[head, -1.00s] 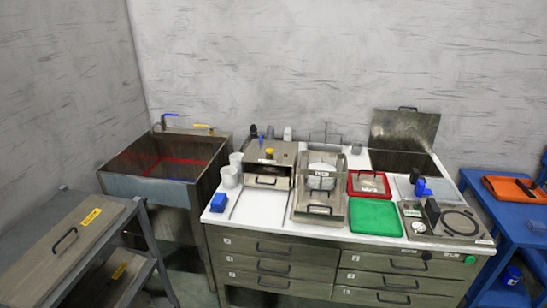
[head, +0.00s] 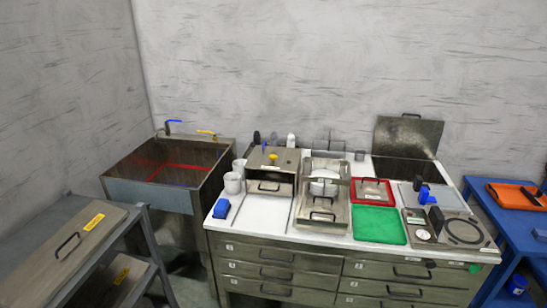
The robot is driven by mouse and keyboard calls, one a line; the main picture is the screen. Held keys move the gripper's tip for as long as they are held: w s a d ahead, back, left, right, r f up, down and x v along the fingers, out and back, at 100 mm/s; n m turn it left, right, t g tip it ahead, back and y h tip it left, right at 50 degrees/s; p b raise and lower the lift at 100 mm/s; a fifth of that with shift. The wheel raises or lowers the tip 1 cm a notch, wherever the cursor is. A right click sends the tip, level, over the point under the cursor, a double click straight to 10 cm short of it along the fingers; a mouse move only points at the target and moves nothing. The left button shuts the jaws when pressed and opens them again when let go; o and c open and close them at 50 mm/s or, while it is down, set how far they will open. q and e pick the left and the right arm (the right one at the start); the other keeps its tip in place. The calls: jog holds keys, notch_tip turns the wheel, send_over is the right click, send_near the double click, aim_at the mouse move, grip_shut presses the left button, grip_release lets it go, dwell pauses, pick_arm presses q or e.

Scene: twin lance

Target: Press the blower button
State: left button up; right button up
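No blower button can be told for sure. A green round button (head: 474,268) sits on the front edge of the workbench (head: 330,240) at the right. A small black round knob or button (head: 431,264) sits to its left on the same edge. A steel panel unit (head: 447,229) with a white dial (head: 423,235) and a black ring lies on the bench top above them. Neither of my grippers is in view.
A steel sink (head: 150,188) stands left of the bench, and a grey cart (head: 75,240) stands at the front left. A blue table (head: 510,228) with an orange tray (head: 513,195) stands at the right. Steel boxes, a green mat (head: 378,225) and cups crowd the bench top.

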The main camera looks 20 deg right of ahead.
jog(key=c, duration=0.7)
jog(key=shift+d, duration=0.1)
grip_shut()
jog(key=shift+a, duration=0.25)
